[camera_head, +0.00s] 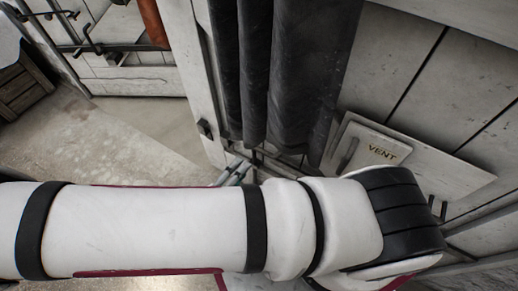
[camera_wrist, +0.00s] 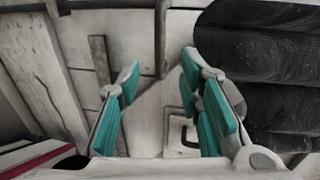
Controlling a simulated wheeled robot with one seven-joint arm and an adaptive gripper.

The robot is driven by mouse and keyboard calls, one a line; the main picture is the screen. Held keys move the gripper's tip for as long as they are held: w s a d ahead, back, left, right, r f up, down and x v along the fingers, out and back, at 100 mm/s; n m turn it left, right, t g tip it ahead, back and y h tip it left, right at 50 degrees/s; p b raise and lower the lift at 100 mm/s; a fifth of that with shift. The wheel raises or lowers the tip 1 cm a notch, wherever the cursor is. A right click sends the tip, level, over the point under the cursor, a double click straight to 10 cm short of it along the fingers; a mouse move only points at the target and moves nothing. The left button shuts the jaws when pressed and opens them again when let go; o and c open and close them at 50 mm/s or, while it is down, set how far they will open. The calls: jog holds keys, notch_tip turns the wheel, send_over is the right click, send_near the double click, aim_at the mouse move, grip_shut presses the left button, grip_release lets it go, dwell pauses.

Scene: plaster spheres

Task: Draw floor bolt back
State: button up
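My gripper (camera_wrist: 160,70) is open in the wrist view, its two teal-padded fingers apart with nothing held between them. In the head view only a small part of my gripper (camera_head: 237,170) shows past my white arm, low by the foot of the dark columns. In the wrist view a thin dark bent handle (camera_wrist: 183,132) shows on a pale surface behind the right finger, partly covered by it. It may be the floor bolt's handle, but I cannot tell for sure. A flat grey-brown bar (camera_wrist: 102,62) shows behind the left finger.
Dark columns (camera_head: 310,75) stand close to my gripper and fill the right of the wrist view (camera_wrist: 265,75). A pale panel marked VENT (camera_head: 375,148) is to their right. A small dark fitting (camera_head: 205,130) is on the white post. Open floor (camera_head: 90,140) lies left.

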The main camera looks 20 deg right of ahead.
aim_at(259, 149)
jog(key=b+x, duration=0.2)
jog(key=x, duration=0.8)
jog(key=shift+w+d+f, duration=0.1)
jog(key=shift+w+d, duration=0.05)
jog(key=shift+d, duration=0.15)
jog(key=shift+c, duration=0.3)
grip_shut()
